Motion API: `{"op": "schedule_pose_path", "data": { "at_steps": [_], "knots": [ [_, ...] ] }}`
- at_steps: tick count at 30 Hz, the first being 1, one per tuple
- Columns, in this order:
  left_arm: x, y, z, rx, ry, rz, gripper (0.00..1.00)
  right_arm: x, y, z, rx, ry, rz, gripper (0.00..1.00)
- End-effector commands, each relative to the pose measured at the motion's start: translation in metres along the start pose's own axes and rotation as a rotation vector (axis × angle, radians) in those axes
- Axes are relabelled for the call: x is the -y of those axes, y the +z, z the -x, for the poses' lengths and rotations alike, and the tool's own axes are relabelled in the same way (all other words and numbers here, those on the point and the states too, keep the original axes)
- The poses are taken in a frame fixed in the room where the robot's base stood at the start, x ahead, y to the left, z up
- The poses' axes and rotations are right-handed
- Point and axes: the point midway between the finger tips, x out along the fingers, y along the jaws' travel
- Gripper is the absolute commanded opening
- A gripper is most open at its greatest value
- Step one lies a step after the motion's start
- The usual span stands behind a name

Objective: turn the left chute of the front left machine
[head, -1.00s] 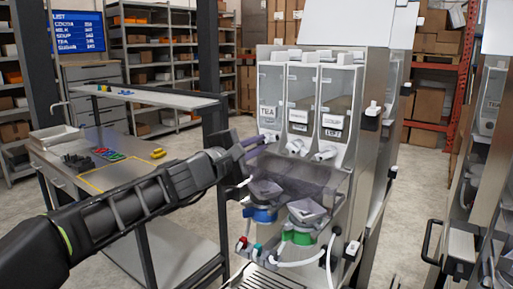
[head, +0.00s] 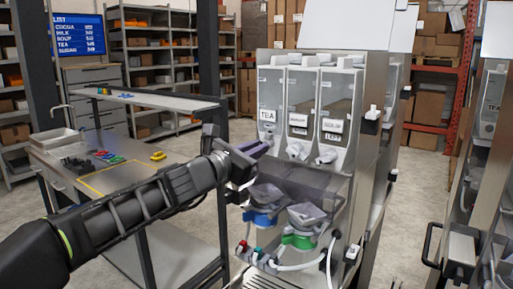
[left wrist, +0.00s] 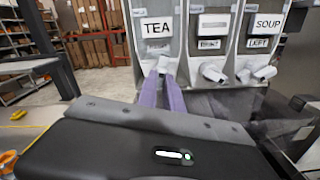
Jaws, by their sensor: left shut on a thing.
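The front left machine (head: 310,110) is a pale dispenser with three clear canisters side by side. The left one carries a TEA label, and the left chute (left wrist: 164,64) is the white spout under it. My left gripper (head: 258,148) is at this chute, its purple fingers shut on it, as the left wrist view shows (left wrist: 163,80). In the head view the fingers mostly hide the chute. The middle chute (head: 297,151) and right chute (head: 327,156) hang free beside it. My right gripper is not in view.
Below the chutes are a smoky clear cover and funnels with a blue collar (head: 260,218) and a green collar (head: 298,241). A steel bench (head: 125,180) with a raised shelf stands at left. Another machine (head: 490,170) stands at right.

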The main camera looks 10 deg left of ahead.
Motion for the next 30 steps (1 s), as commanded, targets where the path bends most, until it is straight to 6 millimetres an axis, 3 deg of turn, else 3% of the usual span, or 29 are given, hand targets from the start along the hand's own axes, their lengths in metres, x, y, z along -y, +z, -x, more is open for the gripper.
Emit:
{"op": "schedule_pose_path", "data": {
  "at_steps": [12, 29, 30],
  "knots": [
    [0.0001, -0.0013, -0.0002, -0.003, 0.000, 0.252, 0.00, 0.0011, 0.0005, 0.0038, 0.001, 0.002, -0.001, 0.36],
    [0.0006, -0.0019, -0.0003, -0.003, 0.000, 0.290, 0.00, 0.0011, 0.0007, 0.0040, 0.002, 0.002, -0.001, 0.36],
    [0.0006, -0.0019, -0.0003, -0.003, 0.000, 0.290, 0.14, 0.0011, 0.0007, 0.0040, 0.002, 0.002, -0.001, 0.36]
  ]
}}
